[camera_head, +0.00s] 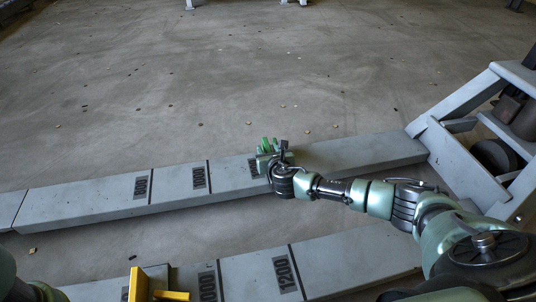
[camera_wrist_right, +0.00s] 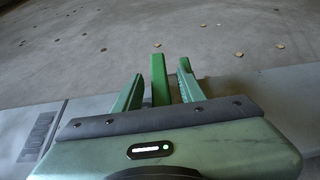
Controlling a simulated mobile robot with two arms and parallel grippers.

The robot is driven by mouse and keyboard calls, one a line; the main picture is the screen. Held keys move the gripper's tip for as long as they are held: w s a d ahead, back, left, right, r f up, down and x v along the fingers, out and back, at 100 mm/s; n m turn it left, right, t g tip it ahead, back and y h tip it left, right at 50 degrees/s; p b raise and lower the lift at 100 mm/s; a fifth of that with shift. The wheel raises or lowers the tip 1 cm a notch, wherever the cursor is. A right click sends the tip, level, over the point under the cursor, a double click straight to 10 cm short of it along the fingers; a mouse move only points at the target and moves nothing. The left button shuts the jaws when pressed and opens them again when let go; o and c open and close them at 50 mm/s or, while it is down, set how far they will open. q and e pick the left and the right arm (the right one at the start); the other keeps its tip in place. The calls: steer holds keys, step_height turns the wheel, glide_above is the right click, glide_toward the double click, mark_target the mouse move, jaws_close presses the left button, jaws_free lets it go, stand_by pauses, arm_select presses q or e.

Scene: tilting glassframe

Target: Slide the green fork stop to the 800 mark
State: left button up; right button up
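The green fork stop (camera_head: 264,145) is on the far grey fork (camera_head: 100,203), close to the 1200 label (camera_head: 253,167), which is partly covered by my right gripper. In the right wrist view the stop shows as a bright green upright post (camera_wrist_right: 160,82). My right gripper (camera_wrist_right: 158,88) has one finger on each side of this post, with visible gaps, so it looks open around it. In the head view the right gripper (camera_head: 270,148) hides part of the stop. The 800 label (camera_head: 141,187) lies further left on the fork, past the 1000 label (camera_head: 199,177). My left gripper's fingers do not show.
A near fork (camera_head: 245,276) runs along the bottom, with a yellow stop (camera_head: 140,285) and its own labels. A grey frame (camera_head: 465,160) stands at the right. The far fork's top is clear left of the green stop. Small chips litter the concrete floor.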

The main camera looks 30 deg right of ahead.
jaws_close()
stand_by(1.5)
